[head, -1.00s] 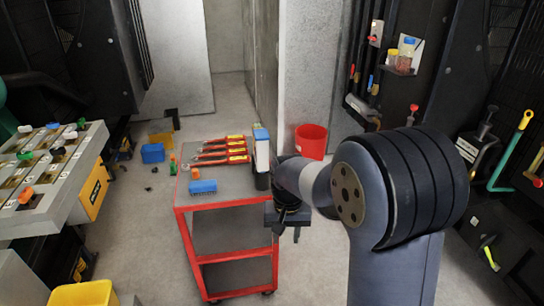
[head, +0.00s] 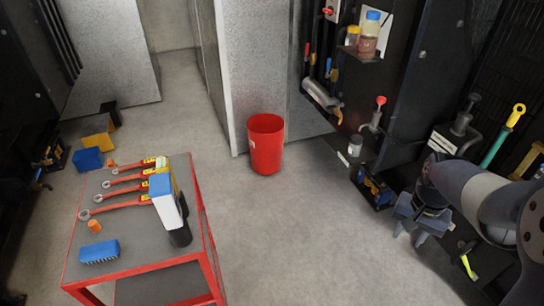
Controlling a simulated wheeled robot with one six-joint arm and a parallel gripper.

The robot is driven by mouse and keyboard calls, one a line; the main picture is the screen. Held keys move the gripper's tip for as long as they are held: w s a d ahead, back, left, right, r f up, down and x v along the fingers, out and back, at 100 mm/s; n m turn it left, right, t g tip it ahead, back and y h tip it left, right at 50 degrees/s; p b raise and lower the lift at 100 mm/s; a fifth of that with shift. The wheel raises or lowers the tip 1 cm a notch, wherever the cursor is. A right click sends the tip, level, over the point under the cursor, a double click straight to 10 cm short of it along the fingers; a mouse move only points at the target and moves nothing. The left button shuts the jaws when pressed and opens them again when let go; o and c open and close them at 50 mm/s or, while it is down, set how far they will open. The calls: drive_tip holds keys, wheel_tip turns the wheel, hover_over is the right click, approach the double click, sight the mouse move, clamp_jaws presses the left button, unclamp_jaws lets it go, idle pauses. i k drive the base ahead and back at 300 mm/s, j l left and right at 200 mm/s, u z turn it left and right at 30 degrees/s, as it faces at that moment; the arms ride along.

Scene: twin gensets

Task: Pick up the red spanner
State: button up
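Several red spanners (head: 128,186) lie side by side on the left part of the red cart's top (head: 135,232). They have steel ring ends, mostly at the left, and yellow labels toward the right. I cannot tell which one is the task's spanner. The white and blue box partly hides the nearest one's right end. My gripper (head: 418,228) is at the right of the head view, well away from the cart, in front of the dark genset panel. It points down and nothing shows in it. Its fingers are too small and dark to tell how far apart they are.
A white and blue box (head: 166,204), a black cup (head: 180,236), a blue brush-like block (head: 99,252) and an orange piece (head: 95,226) share the cart top. A red bucket (head: 266,150) stands by the grey wall. The floor between cart and panel is clear.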

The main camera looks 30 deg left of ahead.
sight(144, 199)
drive_tip(key=i+u, duration=0.2)
drive_tip(key=i, duration=0.25)
drive_tip(key=i+l+u, duration=0.2)
drive_tip(key=i, duration=0.25)
drive_tip(key=i+u, duration=0.2)
drive_tip(key=i, duration=0.25)
drive_tip(key=i+j+u, duration=0.2)
drive_tip(key=u, duration=0.25)
drive_tip(key=i+u, duration=0.75)
drive_tip(key=u, duration=0.2)
drive_tip(key=i+l+u, duration=0.15)
drive_tip(key=i+u, duration=0.2)
drive_tip(key=u, duration=0.15)
drive_tip(key=i+u, duration=0.25)
drive_tip(key=u, duration=0.15)
drive_tip(key=i+u, duration=0.2)
drive_tip(key=u, duration=0.2)
drive_tip(key=i+l+u, duration=0.1)
drive_tip(key=i+u, duration=0.15)
drive_tip(key=u, duration=0.15)
drive_tip(key=i+l+u, duration=0.15)
drive_tip(key=u, duration=0.85)
